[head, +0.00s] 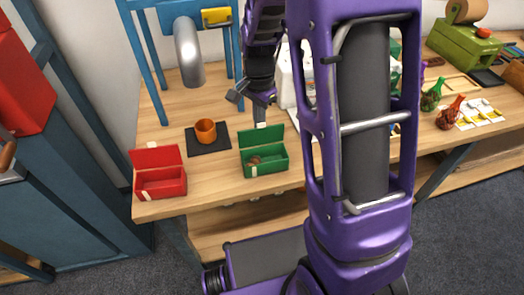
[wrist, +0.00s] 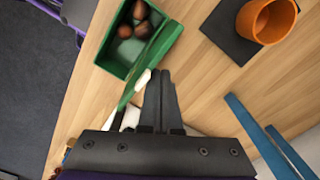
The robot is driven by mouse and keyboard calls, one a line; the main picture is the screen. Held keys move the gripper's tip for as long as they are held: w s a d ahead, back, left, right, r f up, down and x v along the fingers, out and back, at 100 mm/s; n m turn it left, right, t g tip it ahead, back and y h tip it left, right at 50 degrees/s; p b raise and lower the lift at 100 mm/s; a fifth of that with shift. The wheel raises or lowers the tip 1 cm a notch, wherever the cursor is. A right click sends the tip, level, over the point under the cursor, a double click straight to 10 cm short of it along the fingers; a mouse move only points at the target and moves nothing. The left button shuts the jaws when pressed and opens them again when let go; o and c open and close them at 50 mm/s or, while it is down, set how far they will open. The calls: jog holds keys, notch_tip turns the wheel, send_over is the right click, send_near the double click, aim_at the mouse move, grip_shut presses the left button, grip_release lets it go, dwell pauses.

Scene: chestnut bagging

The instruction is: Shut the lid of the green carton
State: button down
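The green carton (head: 266,168) stands on the wooden table with its lid (head: 261,139) up. Brown chestnuts lie inside it, and they show clearly in the wrist view (wrist: 140,28). A pale tab sits at the lid's edge (head: 261,125). My gripper (head: 262,113) is above and behind the raised lid in the head view. In the wrist view my gripper's fingers (wrist: 160,78) are together with nothing visible between them, close beside the lid (wrist: 148,62) on its side away from the carton's opening. I cannot tell whether they touch it.
A red carton (head: 161,182) with its lid up stands to the left. An orange cup (head: 206,130) sits on a dark mat (head: 222,145) behind. A blue frame (head: 150,70) stands at the back left. Bare tabletop lies between the cartons.

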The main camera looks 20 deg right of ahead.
jog(key=shift+s, duration=0.9)
jog(key=shift+r+p, duration=2.95)
jog(key=shift+r, duration=0.55)
